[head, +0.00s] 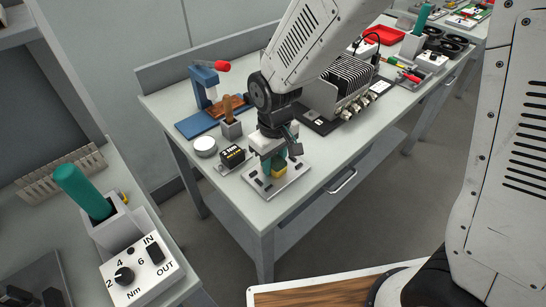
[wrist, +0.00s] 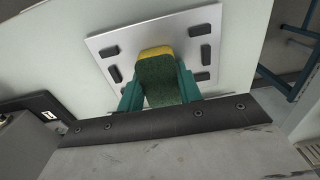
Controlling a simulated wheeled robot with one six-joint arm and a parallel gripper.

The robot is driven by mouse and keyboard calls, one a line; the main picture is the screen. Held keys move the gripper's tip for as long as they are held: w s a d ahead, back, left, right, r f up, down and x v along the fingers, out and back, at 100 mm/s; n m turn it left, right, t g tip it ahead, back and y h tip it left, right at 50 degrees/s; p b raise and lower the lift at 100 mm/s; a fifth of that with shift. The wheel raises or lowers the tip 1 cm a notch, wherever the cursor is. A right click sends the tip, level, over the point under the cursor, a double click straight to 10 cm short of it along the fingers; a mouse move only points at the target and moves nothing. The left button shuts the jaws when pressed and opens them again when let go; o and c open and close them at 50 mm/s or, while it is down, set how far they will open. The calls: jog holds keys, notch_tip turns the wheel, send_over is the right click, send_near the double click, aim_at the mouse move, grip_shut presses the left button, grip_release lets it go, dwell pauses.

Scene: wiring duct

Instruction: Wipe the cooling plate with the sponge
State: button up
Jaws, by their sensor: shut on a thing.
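The cooling plate (head: 262,187) is a flat, light grey metal plate with dark slots, near the front corner of the table. It also shows in the wrist view (wrist: 113,42). The sponge (head: 280,170) is yellow with a green side, and in the wrist view (wrist: 160,78) it sits between the two teal fingers. My gripper (head: 273,164) is shut on the sponge, over the plate. I cannot tell for certain whether the sponge touches the plate. The plate's middle is partly hidden by the gripper and sponge.
A black box (head: 232,157) stands just left of the plate, with a round white tin (head: 205,146) and a holder with a brown-handled tool (head: 230,128) behind. A finned unit (head: 343,85) stands to the right. The table's front edge is close to the plate.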

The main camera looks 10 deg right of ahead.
jog(key=shift+s+d, duration=0.4)
jog(key=shift+s, duration=0.25)
jog(key=shift+r, duration=4)
